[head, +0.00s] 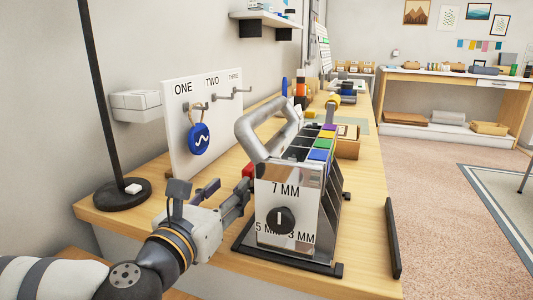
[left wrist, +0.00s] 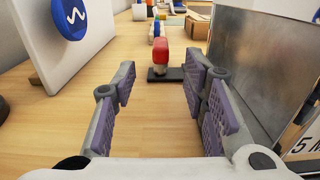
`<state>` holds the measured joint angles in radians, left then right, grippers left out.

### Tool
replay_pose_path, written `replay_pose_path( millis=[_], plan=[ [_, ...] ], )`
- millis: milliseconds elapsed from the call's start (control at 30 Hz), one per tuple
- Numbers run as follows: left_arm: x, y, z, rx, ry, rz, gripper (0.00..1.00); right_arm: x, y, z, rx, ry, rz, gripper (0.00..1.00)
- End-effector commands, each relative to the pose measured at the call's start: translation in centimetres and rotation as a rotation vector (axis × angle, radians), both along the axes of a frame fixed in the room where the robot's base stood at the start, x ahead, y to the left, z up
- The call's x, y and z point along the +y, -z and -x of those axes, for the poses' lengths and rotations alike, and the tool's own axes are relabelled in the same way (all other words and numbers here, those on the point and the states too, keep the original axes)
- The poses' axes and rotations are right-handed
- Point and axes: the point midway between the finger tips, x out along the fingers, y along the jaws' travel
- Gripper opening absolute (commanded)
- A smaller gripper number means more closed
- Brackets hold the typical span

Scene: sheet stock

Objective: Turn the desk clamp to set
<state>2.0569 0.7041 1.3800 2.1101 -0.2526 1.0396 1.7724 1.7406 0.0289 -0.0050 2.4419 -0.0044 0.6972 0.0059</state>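My left gripper (head: 240,198) is low over the desk, just left of the metal unit. In the left wrist view its two fingers (left wrist: 160,112) are apart with nothing between them. Ahead of them stands a red-capped upright piece (left wrist: 164,57) on a dark base plate, possibly the desk clamp; nothing touches it. In the head view its red part (head: 248,170) shows beyond the fingers, partly hidden. The metal unit (head: 268,191) has a black knob (head: 281,220) on a front marked 7 MM, 5 MM and 3 MM. Its knob mark looks upright. My right gripper is not in view.
A white board (head: 177,136) with hooks marked ONE, TWO, THREE holds a blue tag (head: 200,138). A lamp base (head: 122,193) stands at the left desk end. The metal unit's side wall is close to the right finger.

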Motion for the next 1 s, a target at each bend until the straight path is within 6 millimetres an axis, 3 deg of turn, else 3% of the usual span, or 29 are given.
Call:
replay_pose_path(
  millis=[167, 400, 600, 1000],
  plan=[
    [-0.4, 0.0, -1.0, -0.001, 0.000, -0.002, 0.40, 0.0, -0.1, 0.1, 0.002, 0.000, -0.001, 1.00],
    [-2.8, 0.1, -6.5, 0.000, 0.000, -0.003, 0.40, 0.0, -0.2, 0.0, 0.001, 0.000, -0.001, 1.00],
    [-4.3, 0.1, -10.1, 0.001, 0.001, -0.003, 0.40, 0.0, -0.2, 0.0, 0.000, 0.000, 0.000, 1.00],
    [-4.7, 0.1, -11.1, 0.001, 0.002, -0.002, 0.38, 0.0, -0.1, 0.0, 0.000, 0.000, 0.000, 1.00]
  ],
)
